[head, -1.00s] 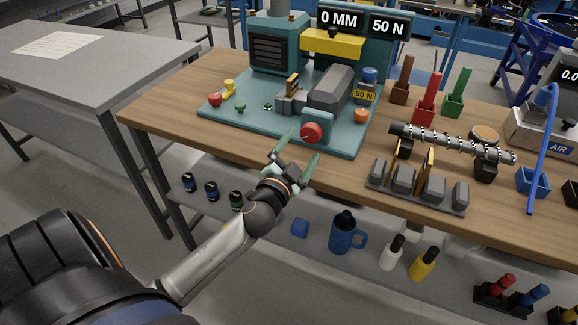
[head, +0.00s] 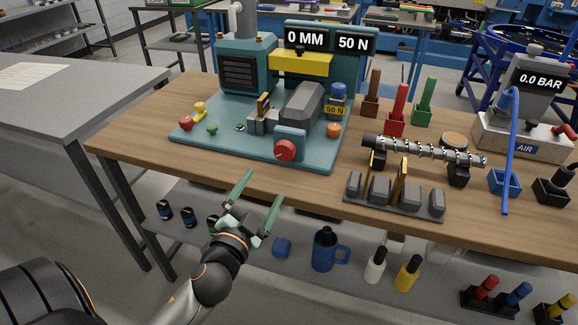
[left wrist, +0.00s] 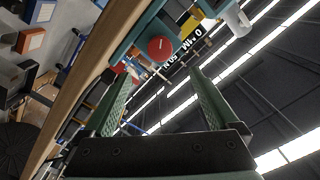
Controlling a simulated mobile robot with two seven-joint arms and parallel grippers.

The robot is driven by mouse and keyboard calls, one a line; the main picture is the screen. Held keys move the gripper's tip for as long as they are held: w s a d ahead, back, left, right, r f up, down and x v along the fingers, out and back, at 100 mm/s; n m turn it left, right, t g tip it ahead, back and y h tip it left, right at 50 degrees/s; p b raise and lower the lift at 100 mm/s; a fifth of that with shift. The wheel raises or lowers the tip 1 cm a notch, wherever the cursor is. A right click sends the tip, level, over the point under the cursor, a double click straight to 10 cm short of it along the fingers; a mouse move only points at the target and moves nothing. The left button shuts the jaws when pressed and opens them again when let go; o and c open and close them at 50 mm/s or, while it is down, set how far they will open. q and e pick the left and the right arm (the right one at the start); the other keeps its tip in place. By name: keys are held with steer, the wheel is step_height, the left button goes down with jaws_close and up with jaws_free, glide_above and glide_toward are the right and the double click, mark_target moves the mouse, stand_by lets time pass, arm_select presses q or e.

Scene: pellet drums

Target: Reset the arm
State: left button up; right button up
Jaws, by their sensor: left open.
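My left gripper (head: 257,204) is open and empty in the head view, with its two green fingers spread apart. It is in front of the wooden bench (head: 130,132), near its front edge and below the teal machine's red knob (head: 285,150). The left wrist view shows the open fingers (left wrist: 158,100) with nothing between them, and the red knob (left wrist: 160,47) beyond. My right gripper is in neither view.
The teal machine (head: 246,70) stands on the bench. A screw shaft (head: 425,152) on black stands and a rack of grey blocks (head: 395,192) are to its right. A lower shelf holds a blue mug (head: 324,250) and bottles. A grey table (head: 60,95) stands at left.

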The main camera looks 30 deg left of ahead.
arm_select(q)
steer(key=s+d+f+n+g+h+p, duration=0.1)
steer(key=s+d+f, duration=0.3)
steer(key=f, duration=0.4)
steer(key=s+d+f+n+g+h+p, duration=0.1)
steer(key=s+d+f+g+h, duration=0.2)
steer(key=f, duration=0.5)
steer(key=s+d+f+n+g+h+p, duration=0.1)
steer(key=s+d+f+g+h, duration=0.1)
steer(key=s+d+f+g, duration=0.2)
steer(key=s+d+f, duration=0.3)
steer(key=f, duration=0.1)
steer(key=shift+s+d+n+h, duration=0.15)
steer(key=shift+s+n+h, duration=0.05)
steer(key=shift+n+h, duration=0.2)
